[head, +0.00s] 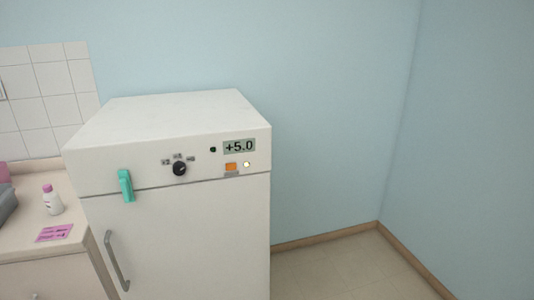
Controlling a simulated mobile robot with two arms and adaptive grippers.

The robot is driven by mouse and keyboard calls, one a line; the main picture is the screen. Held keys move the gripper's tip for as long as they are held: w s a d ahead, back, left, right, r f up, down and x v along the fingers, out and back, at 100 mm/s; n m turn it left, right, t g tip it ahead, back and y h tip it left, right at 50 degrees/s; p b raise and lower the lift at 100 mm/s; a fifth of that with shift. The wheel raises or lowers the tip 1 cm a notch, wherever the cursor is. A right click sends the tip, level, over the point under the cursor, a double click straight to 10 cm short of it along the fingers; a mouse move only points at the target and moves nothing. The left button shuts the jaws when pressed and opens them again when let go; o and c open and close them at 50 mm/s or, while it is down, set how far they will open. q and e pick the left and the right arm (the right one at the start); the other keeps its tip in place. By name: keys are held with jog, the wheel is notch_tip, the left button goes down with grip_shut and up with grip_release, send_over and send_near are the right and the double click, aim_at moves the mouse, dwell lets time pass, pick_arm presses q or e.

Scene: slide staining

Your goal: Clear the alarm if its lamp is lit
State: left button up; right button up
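A white fridge-like cabinet (170,117) stands in the middle left of the head view. Its front panel has a grey display (239,147) reading +5.0. Below the display is an orange button (231,167) with a small label under it. To the button's right is a small round pale-yellow lamp (247,164), which looks bright, as if lit. A small dark round spot (213,150) sits left of the display, and a black knob (180,168) with small position labels is further left. Neither of my grippers is in view.
A teal latch-like piece (126,185) and a grey door handle (116,260) are on the cabinet's front. A counter (25,241) at left bears a white bottle with a pink cap (52,200) and a pink label (55,233). Floor (330,268) right of the cabinet is clear.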

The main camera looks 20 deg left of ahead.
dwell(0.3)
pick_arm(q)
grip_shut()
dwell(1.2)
